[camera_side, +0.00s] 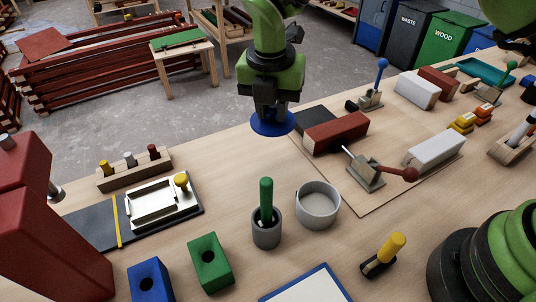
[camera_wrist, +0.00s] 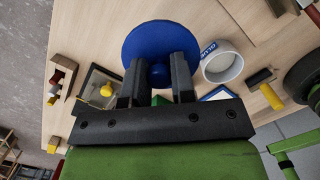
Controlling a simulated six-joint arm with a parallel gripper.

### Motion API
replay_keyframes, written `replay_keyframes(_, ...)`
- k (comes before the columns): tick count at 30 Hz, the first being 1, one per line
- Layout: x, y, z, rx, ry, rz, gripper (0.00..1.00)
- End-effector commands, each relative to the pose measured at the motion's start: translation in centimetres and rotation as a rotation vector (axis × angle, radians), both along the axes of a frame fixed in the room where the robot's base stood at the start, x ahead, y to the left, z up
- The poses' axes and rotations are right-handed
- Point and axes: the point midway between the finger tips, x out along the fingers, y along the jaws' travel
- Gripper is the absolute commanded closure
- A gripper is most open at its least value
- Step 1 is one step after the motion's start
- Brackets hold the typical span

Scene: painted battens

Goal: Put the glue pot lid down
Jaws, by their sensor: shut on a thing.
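The glue pot lid is a round blue disc (camera_side: 272,125) with a small knob. My gripper (camera_side: 268,113) is shut on that knob and holds the lid level, apparently above the far side of the table. In the wrist view the lid (camera_wrist: 150,38) spreads beyond my two fingers (camera_wrist: 158,80), with the knob between them. The glue pot (camera_side: 318,212) is a pale, open cylinder on the table, nearer the side camera than the lid. It also shows in the wrist view (camera_wrist: 225,75), right of the lid, with a GLUE label.
A grey cup (camera_side: 266,236) with a green-handled tool stands beside the pot. A red block (camera_side: 336,131) and a lever clamp (camera_side: 365,176) lie to the lid's right. A metal tray (camera_side: 160,203) is at the left. Bare wood (camera_side: 235,165) lies between tray and clamp.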

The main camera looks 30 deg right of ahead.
Motion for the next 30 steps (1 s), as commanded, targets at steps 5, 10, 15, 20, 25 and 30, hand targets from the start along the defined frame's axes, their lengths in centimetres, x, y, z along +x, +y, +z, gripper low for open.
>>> replay_keyframes(5,2.5,-0.4,-1.2,0.006,-0.004,-0.149,0.99)
replay_keyframes(10,3.4,-0.7,-1.7,0.012,-0.004,-0.226,0.99)
replay_keyframes(15,3.6,-0.8,-3.9,0.011,-0.001,-0.246,0.99)
replay_keyframes(20,3.6,-0.8,-6.9,0.013,-0.002,-0.246,0.99)
replay_keyframes(25,3.6,-0.8,-8.6,0.013,-0.004,-0.245,0.99)
replay_keyframes(30,3.6,-0.8,-11.1,0.014,-0.004,-0.245,0.99)
